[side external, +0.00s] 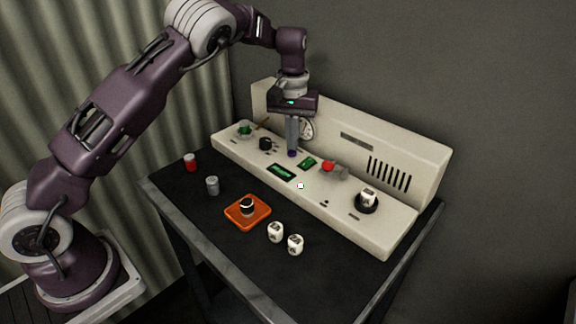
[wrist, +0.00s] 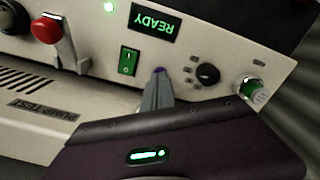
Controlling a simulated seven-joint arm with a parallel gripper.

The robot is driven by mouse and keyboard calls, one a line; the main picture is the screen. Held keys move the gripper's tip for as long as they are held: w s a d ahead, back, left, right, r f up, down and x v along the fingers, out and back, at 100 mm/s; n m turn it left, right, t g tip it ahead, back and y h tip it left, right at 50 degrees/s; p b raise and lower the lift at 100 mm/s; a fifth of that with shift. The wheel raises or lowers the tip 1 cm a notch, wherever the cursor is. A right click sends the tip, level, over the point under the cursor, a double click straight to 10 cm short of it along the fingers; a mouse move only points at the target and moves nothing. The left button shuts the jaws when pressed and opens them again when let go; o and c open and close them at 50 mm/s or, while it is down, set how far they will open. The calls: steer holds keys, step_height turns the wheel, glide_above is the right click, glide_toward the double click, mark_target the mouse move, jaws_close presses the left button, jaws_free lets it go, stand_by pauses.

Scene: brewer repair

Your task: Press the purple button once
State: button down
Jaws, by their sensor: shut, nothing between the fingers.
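The purple button (side external: 292,154) is a small purple spot on the cream console (side external: 340,201), right at the tips of my gripper (side external: 292,149) in the side view. In the wrist view the purple button (wrist: 158,71) shows just past the ends of the fingers (wrist: 157,82), partly hidden by them. My gripper points down and its fingers are closed together with nothing between them. Whether the fingertips touch the button or hover just above it, I cannot tell.
Beside the button are a READY display (wrist: 154,21), a green rocker switch (wrist: 129,61), a black knob (wrist: 207,75) and a red-balled lever (wrist: 47,30). A gauge (side external: 307,128) stands behind.

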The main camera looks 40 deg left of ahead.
steer(key=shift+f, duration=0.65)
steer(key=shift+r, duration=2.2)
step_height(320, 180, up, 6)
